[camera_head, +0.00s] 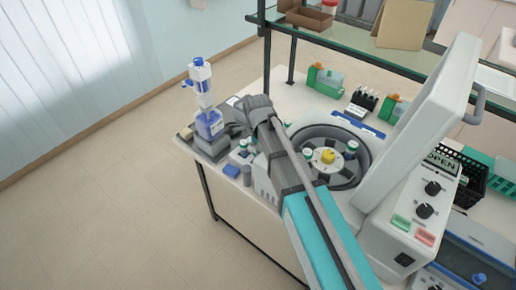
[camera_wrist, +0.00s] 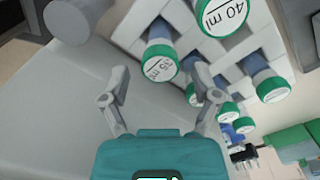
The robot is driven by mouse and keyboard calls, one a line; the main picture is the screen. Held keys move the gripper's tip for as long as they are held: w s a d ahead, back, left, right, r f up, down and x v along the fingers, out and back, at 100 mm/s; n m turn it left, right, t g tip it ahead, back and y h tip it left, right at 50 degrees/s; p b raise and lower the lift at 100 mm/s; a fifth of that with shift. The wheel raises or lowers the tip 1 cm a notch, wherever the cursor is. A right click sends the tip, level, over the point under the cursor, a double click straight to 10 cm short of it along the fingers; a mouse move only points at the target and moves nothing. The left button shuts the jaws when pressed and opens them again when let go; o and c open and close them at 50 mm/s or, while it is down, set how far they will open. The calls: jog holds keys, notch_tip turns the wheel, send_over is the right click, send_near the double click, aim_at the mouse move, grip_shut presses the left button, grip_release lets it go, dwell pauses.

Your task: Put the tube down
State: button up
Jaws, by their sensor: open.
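In the wrist view, my gripper (camera_wrist: 160,85) is open, with one finger on each side. A green-capped tube (camera_wrist: 160,66) marked in ml stands between and just beyond the fingertips, in a white rack (camera_wrist: 205,48). I see no clear contact between the fingers and this tube. Another capped tube marked 40 ml (camera_wrist: 222,14) and several more green-capped tubes (camera_wrist: 272,88) stand in the same rack. In the head view, my arm reaches to the left end of the bench, and it hides the gripper's fingertips and much of the rack.
A centrifuge (camera_head: 402,228) stands open at the right, its lid (camera_head: 425,125) raised and its rotor (camera_head: 328,178) holding capped tubes. A blue-and-white dispenser bottle (camera_head: 205,110) stands close to my arm's end. A glass shelf (camera_head: 345,42) spans the back. A black basket (camera_head: 472,185) sits right.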

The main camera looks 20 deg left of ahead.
notch_tip(320, 180, up, 9)
jog(key=p, duration=0.8)
jog(key=shift+r+p, duration=0.1)
jog(key=shift+p, duration=0.2)
dwell(0.7)
